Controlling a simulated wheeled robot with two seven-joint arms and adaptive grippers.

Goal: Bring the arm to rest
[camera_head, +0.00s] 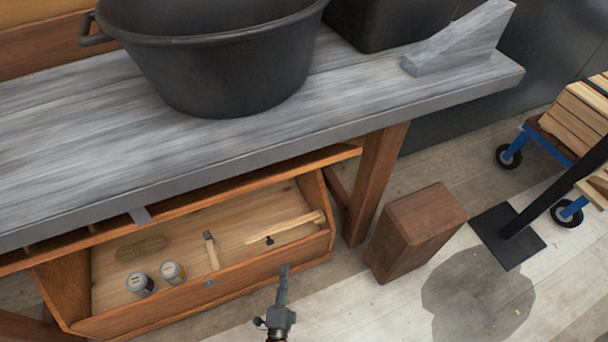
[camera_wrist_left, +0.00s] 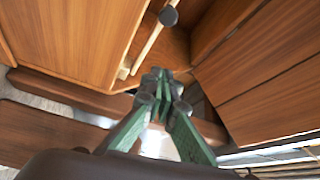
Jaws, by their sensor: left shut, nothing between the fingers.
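My left gripper (camera_head: 283,286) is in front of the open drawer's right front corner in the head view. Its fingers are together with nothing between them. In the left wrist view the closed fingertips (camera_wrist_left: 162,76) point towards a wooden corner. The open wooden drawer (camera_head: 232,281) under the bench holds a wooden-handled tool (camera_head: 285,228), a small hammer-like tool (camera_head: 211,251), two small jars (camera_head: 172,272) and a coil of cord (camera_head: 140,248). My right gripper is in neither view.
A grey workbench (camera_head: 70,135) carries a large black pot (camera_head: 222,70) and a grey angled block (camera_head: 465,42). A brown wooden block (camera_head: 415,232) stands on the floor beside the bench leg (camera_head: 375,185). A black post base (camera_head: 507,238) and a blue wheeled cart (camera_head: 540,138) are at right.

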